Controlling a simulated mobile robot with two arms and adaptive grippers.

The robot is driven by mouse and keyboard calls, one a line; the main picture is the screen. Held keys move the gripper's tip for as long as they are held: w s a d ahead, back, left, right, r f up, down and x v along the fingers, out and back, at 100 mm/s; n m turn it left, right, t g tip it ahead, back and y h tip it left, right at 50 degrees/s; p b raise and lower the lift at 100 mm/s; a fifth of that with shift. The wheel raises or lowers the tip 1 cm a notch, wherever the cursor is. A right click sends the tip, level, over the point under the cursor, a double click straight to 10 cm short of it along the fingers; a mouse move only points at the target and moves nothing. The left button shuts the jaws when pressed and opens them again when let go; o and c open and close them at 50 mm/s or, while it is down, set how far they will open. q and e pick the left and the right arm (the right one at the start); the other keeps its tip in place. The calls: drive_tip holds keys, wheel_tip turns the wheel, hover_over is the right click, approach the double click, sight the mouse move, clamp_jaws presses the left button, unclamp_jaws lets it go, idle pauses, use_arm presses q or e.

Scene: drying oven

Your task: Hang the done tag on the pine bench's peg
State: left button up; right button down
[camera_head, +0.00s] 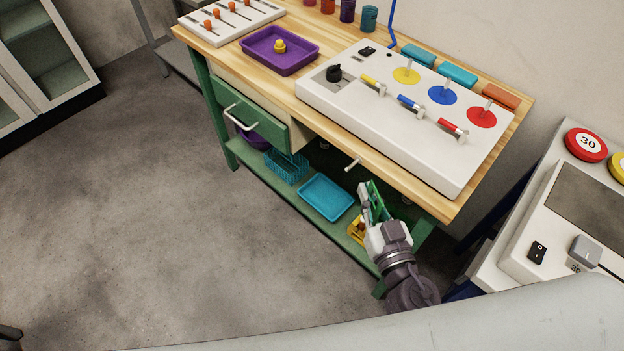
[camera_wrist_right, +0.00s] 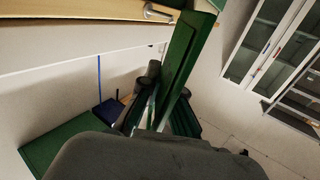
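The pine bench (camera_head: 405,181) has a light wooden top and green legs. Its peg (camera_head: 352,165) sticks out from the front, below the top's edge. The peg also shows at the top of the right wrist view (camera_wrist_right: 160,13). My right gripper (camera_head: 371,214) is below and to the right of the peg, in front of the lower shelf. It appears shut on a flat green tag (camera_head: 377,195), which stands up from the fingers. The tag also shows in the right wrist view (camera_wrist_right: 184,62), apart from the peg. Its hole and any writing cannot be made out. My left gripper is not in view.
A white switch panel (camera_head: 330,93) and a purple tray (camera_head: 250,52) stand on the bench top. A blue tray (camera_head: 327,181) and a teal basket (camera_head: 287,171) sit on the lower shelf. A drawer handle (camera_head: 236,121) protrudes at left. The floor in front is clear.

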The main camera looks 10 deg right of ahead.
drive_tip(key=w+a+f+n+g+y+p, duration=0.1)
drive_tip(key=w+a+f+n+y+p, duration=0.1)
drive_tip(key=w+a+f+y, duration=0.55)
use_arm(q)
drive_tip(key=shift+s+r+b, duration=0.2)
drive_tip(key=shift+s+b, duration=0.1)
drive_tip(key=shift+b, duration=0.55)
use_arm(e)
drive_tip(key=w+d+h, duration=0.2)
drive_tip(key=w+d, duration=0.3)
drive_tip(key=d, duration=0.1)
drive_tip(key=shift+w+f, duration=0.15)
drive_tip(key=shift+w, duration=0.15)
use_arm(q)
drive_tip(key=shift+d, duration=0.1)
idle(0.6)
use_arm(e)
drive_tip(key=c, duration=1.2)
unclamp_jaws()
drive_tip(key=shift+c, duration=0.2)
